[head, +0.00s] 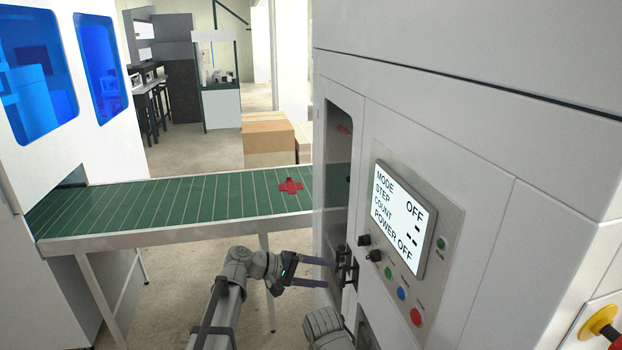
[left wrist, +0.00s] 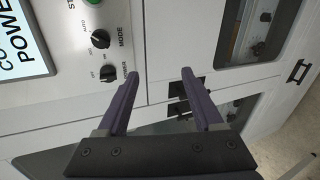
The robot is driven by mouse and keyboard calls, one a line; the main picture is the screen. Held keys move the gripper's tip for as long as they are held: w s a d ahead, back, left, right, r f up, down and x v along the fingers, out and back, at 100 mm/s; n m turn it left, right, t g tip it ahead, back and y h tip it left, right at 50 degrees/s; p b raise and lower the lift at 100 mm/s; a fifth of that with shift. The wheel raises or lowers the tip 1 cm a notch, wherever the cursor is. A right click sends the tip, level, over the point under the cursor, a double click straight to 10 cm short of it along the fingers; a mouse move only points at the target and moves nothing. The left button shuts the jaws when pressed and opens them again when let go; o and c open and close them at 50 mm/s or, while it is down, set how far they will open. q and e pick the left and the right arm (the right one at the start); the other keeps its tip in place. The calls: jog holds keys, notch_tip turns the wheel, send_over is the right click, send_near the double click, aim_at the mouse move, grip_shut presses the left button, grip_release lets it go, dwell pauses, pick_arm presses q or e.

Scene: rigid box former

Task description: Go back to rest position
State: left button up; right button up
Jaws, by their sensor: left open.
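My left gripper (head: 331,273) is open and empty in the head view, its two purple fingers pointing right at the machine's front, close to a black door handle (head: 347,268). The machine's control panel (head: 433,215) has a lit screen (head: 401,219) reading MODE OFF and POWER OFF. Two black knobs, the mode knob (left wrist: 100,38) and the power knob (left wrist: 107,73), sit left of the fingers in the left wrist view. My right gripper is not in view.
A green conveyor (head: 150,208) crosses behind my left arm, with a flat red cross-shaped piece (head: 290,186) on it. Brown boxes (head: 268,133) stand behind. A red-and-yellow emergency button (head: 600,322) is at lower right. Open floor shows below the conveyor.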

pick_arm(q)
jog(key=s+a+f+m+g+y, duration=0.1)
jog(key=s+a+f+m+y, duration=0.1)
jog(key=s+a+f+y, duration=0.65)
jog(key=s+a+f+m+g+y, duration=0.1)
jog(key=s+a+f+y, duration=0.45)
jog(key=s+a, duration=0.55)
jog(key=s+d+f+m+b, duration=0.3)
jog(key=d+f+m+b, duration=0.1)
jog(key=d+f+b, duration=0.4)
notch_tip(320, 180, down, 2)
jog(key=shift+s+d+f+g+y+b, duration=0.1)
jog(key=shift+s+d+g+y+b, duration=0.25)
jog(key=shift+b, duration=0.7)
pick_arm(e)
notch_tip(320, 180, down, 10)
pick_arm(q)
jog(key=shift+w, duration=0.1)
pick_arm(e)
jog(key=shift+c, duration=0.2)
